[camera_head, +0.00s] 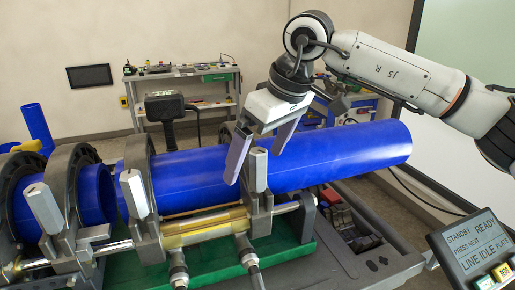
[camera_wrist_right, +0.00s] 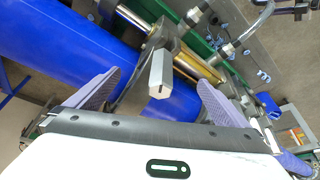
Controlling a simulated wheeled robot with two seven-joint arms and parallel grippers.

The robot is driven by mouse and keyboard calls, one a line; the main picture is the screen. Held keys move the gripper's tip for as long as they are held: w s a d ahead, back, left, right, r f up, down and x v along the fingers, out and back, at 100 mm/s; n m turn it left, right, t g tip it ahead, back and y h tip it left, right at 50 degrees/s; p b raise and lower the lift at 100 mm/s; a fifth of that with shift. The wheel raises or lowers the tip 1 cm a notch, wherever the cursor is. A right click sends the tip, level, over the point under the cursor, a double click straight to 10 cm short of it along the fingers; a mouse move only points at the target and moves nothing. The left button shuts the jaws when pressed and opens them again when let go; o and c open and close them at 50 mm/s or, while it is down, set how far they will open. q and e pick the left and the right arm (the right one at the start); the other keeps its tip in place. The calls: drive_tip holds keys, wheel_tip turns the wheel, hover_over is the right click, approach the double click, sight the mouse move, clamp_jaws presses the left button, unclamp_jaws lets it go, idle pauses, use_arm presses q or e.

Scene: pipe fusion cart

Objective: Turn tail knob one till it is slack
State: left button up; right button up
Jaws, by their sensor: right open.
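A grey, block-shaped clamp knob (camera_head: 257,170) stands on the rightmost clamp of the cart, beside the blue pipe (camera_head: 340,155). My right gripper (camera_head: 253,167) comes down over it from above, its two purple-grey fingers apart. In the right wrist view the knob (camera_wrist_right: 160,74) shows between the open fingertips (camera_wrist_right: 159,78), with a gap on each side. Similar knobs stand further left: a middle knob (camera_head: 134,193) and a left knob (camera_head: 43,208). No label shows which is tail knob one. My left gripper is not in view.
The brass-coloured cylinder (camera_head: 203,228) and steel rods run along the cart front, with hoses below. A control panel (camera_head: 475,250) reading "READY" stands at the right front. A workbench (camera_head: 185,90) is at the back. Air above the pipe is free left of my arm.

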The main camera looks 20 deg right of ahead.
drive_tip(key=shift+v, duration=3.05)
